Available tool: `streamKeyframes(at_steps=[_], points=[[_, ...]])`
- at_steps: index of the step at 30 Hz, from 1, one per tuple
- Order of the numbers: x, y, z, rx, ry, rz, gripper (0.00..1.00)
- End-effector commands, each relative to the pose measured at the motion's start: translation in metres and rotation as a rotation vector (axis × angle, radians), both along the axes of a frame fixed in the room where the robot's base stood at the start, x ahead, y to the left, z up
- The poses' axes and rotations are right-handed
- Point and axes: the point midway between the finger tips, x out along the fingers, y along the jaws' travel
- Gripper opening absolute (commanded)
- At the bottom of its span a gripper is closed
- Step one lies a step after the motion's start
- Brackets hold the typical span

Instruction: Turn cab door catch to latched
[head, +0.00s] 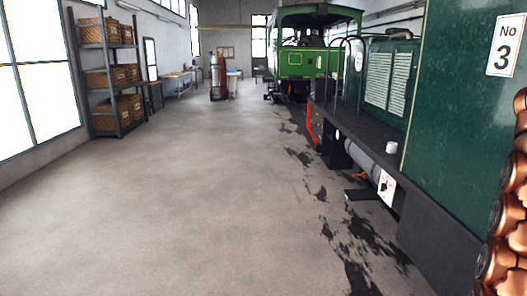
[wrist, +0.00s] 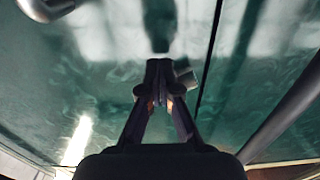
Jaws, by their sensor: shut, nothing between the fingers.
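In the wrist view my gripper (wrist: 160,78) is shut and empty, with its fingertips in front of a dark green glossy panel (wrist: 100,95). A small grey metal piece (wrist: 187,78), which may be the cab door catch, shows just right of the fingertips. The fingers hide part of it. I cannot tell whether they touch it, or which way it is turned. A thin dark vertical seam (wrist: 209,60) runs just to its right. In the head view the green cab side (head: 455,110) fills the right, but neither the catch nor my gripper shows there.
In the wrist view a dark rail (wrist: 285,108) slants along the right, and a grey metal part (wrist: 47,8) is at top left. In the head view a "No 3" sign (head: 505,45) is on the cab. A shelf of baskets (head: 108,75) stands left; the floor (head: 190,190) between is clear.

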Motion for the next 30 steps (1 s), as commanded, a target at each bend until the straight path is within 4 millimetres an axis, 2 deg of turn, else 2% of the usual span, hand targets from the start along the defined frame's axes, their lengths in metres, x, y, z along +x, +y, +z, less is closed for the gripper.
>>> streamKeyframes(at_steps=[13,30], points=[[0.0,0.0,0.0,0.0,0.0,-0.001,0.0],[0.01,0.0,0.0,0.001,-0.001,0.0,0.0]])
